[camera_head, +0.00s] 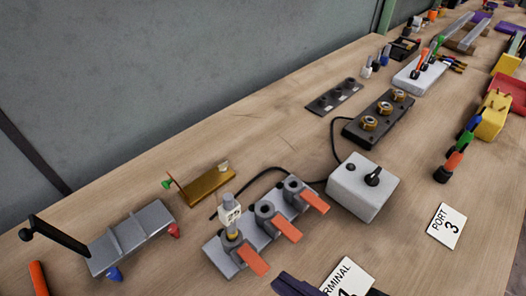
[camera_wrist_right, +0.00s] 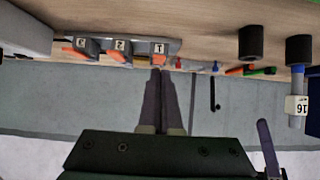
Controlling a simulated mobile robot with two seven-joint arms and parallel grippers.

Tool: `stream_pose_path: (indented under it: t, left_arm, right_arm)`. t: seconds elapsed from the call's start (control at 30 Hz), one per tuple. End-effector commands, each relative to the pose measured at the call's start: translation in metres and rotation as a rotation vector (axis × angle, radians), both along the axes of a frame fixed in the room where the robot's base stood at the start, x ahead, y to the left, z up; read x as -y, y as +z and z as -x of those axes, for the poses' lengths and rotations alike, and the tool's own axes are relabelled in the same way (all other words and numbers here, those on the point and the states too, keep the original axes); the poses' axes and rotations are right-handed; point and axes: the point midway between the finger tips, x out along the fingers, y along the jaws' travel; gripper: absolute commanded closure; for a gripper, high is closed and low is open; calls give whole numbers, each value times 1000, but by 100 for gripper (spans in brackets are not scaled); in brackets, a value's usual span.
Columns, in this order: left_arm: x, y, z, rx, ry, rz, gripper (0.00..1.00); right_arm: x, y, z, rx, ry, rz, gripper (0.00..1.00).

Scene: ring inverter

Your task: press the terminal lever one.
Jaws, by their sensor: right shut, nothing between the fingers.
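A grey terminal block (camera_head: 222,262) with three round posts and three orange levers stands on the bench in the head view. It also shows at the top of the wrist view, with tags 1, 2 and 3. Lever one (camera_head: 253,261), the leftmost in the head view, also shows in the wrist view (camera_wrist_right: 159,60). A wire end with a white tag (camera_head: 230,209) stands at its post. My right gripper (camera_head: 282,279) is shut and empty at the bottom edge. In the wrist view its fingertips (camera_wrist_right: 160,72) overlap the lever's near end; contact cannot be told. My left gripper is not in view.
A "TERMINAL" card (camera_head: 348,278) lies beside my right gripper. A grey box with a black knob (camera_head: 364,187) stands right of the block. A grey crank device (camera_head: 132,238) and a brass bracket (camera_head: 208,186) stand left. Bare bench lies behind the block.

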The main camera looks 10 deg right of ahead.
Motion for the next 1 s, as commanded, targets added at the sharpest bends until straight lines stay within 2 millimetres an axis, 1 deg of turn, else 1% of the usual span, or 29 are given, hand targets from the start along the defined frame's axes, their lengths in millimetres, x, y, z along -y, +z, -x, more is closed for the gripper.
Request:
stream_pose_path:
  t: [0.03, 0.1, 0.2, 0.33, 0.5, 1.0]
  left_arm:
    - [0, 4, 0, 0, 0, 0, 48]
    - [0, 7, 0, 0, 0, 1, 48]
    - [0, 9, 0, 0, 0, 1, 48]
    - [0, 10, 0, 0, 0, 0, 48]
    - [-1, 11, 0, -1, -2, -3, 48]
    - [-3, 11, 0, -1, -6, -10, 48]
  right_arm:
    - [6, 8, 8, -1, 2, 3, 100]
    - [13, 15, 18, -3, 2, 3, 100]
    - [21, 24, 30, -3, 3, 3, 100]
    - [29, 32, 40, -1, 1, 2, 100]
    - [33, 37, 45, 0, 1, 2, 100]
    - [32, 37, 43, -6, 0, 2, 100]
